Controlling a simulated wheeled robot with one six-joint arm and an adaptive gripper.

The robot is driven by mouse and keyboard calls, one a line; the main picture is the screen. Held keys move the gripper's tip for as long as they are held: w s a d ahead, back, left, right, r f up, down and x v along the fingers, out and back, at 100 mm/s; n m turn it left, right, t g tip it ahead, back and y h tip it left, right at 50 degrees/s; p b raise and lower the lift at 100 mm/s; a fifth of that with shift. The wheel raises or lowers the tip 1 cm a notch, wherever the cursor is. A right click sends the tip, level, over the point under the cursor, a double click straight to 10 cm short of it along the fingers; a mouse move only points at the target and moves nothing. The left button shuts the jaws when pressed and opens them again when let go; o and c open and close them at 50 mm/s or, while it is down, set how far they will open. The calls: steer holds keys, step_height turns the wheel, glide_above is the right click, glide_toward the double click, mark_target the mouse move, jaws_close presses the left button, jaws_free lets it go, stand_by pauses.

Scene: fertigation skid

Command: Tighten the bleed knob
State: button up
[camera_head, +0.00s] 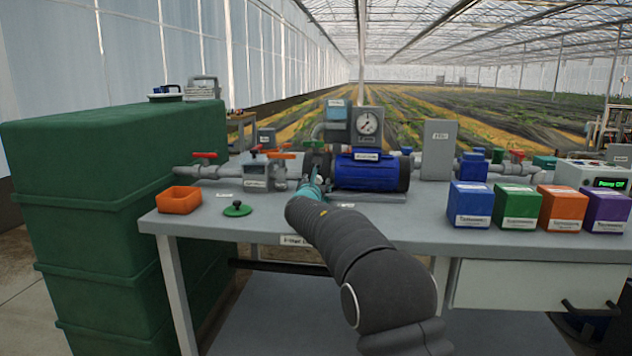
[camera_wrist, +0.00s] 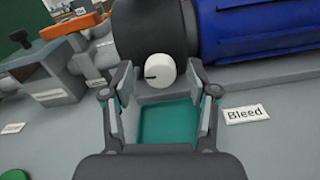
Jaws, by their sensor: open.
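The bleed knob (camera_wrist: 160,70) is a small white round knob with a dark line pointing left. It sits low on the front of a dark pump housing (camera_wrist: 150,25), beside the blue motor (camera_wrist: 255,30). A "Bleed" label (camera_wrist: 246,114) lies on the bench to its right. My gripper (camera_wrist: 163,88) is open, its fingers on the left and right of the knob, with the knob just beyond or between the tips. I cannot tell whether either finger touches it. In the head view my gripper (camera_head: 313,187) is at the pump, and my arm hides most of the knob.
The blue motor (camera_head: 366,172) and a pressure gauge (camera_head: 367,122) stand behind. Valves with red and orange handles (camera_head: 281,156) are to the left. An orange bin (camera_head: 179,200) and a green lid (camera_head: 238,209) are on the bench's left. Several coloured boxes (camera_head: 470,205) stand at the right.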

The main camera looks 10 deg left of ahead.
jaws_close()
steer(key=shift+f+b, duration=0.1)
steer(key=shift+b, duration=0.3)
steer(key=m+b, duration=0.2)
steer(key=b, duration=0.1)
steer(key=shift+f+m+b, duration=0.2)
steer(key=shift+m+b, duration=0.1)
steer(key=shift+m, duration=0.1)
steer(key=m+b, duration=0.4)
steer(key=b, duration=0.1)
steer(key=shift+d+m, duration=0.1)
steer(key=shift+m, duration=0.2)
steer(key=m+b, duration=0.3)
steer(key=m, duration=0.1)
steer(key=shift+r+m+b, duration=0.1)
steer(key=shift+m+b, duration=0.9)
steer(key=shift+m, duration=1.3)
